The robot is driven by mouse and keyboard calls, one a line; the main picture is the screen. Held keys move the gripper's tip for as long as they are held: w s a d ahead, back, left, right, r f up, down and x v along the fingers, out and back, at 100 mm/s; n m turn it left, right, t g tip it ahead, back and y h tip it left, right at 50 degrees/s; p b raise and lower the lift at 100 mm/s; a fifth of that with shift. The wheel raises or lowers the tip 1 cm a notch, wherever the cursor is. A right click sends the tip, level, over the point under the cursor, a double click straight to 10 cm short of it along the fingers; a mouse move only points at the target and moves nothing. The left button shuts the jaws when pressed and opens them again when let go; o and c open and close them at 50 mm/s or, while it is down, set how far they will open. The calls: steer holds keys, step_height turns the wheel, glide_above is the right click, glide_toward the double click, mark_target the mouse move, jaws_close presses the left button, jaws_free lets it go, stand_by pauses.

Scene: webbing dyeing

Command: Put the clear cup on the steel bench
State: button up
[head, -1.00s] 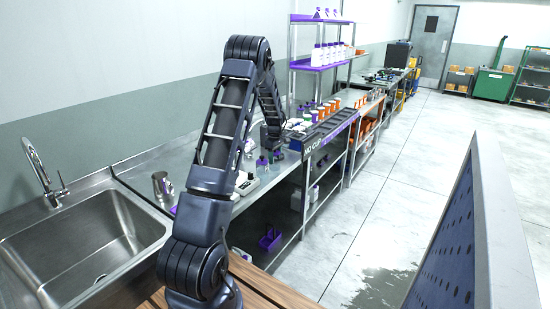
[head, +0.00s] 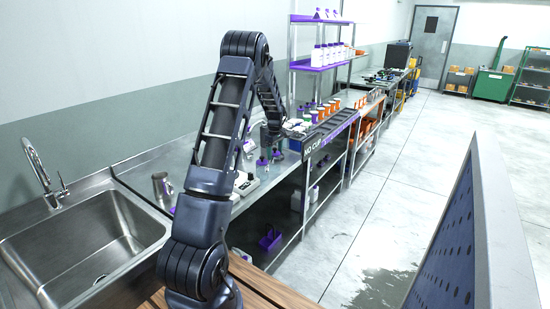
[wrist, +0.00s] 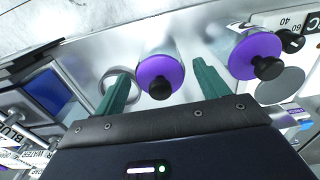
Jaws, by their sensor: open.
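My gripper (wrist: 163,82) is open, with its two green fingers apart in the wrist view. A purple-capped bottle with a black tip (wrist: 160,72) shows between the fingers; I cannot tell its depth relative to them. A round, pale rim (wrist: 104,84) shows beside the left finger, partly hidden by it; it may be the clear cup, but I cannot be sure. In the head view my gripper (head: 271,136) is over the far part of the steel bench (head: 150,160). No clear cup can be made out surely there.
Another purple-capped bottle (wrist: 255,54) is near the right finger. A metal jug (head: 162,188) stands by the sink (head: 85,240). Several bottles and a dark rack (head: 330,130) crowd the area near my gripper. Bare bench lies behind the jug.

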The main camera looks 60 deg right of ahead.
step_height(320, 180, up, 9)
steer(key=shift+f, duration=0.1)
steer(key=shift+w+a, duration=0.15)
steer(key=w+a+r, duration=0.6)
steer(key=a, duration=0.3)
steer(key=w+a+r, duration=0.5)
steer(key=w+a, duration=0.1)
steer(key=a, duration=0.3)
steer(key=w+a+r+t+h, duration=0.1)
steer(key=w+a+r, duration=0.15)
steer(key=a, duration=0.75)
steer(key=w+a+r+t+h, duration=0.1)
steer(key=a+r, duration=0.3)
steer(key=a, duration=0.7)
steer(key=s+a+r, duration=0.1)
steer(key=s+a, duration=0.2)
steer(key=a, duration=0.5)
steer(key=s+a+r, duration=0.2)
steer(key=a, duration=0.7)
steer(key=s+a+f+t+y, duration=0.2)
steer(key=s+a+f, duration=0.1)
steer(key=s+a, duration=1)
steer(key=shift+s+a+f+t, duration=0.2)
steer(key=shift+a+f+t, duration=0.15)
steer(key=shift+a, duration=0.35)
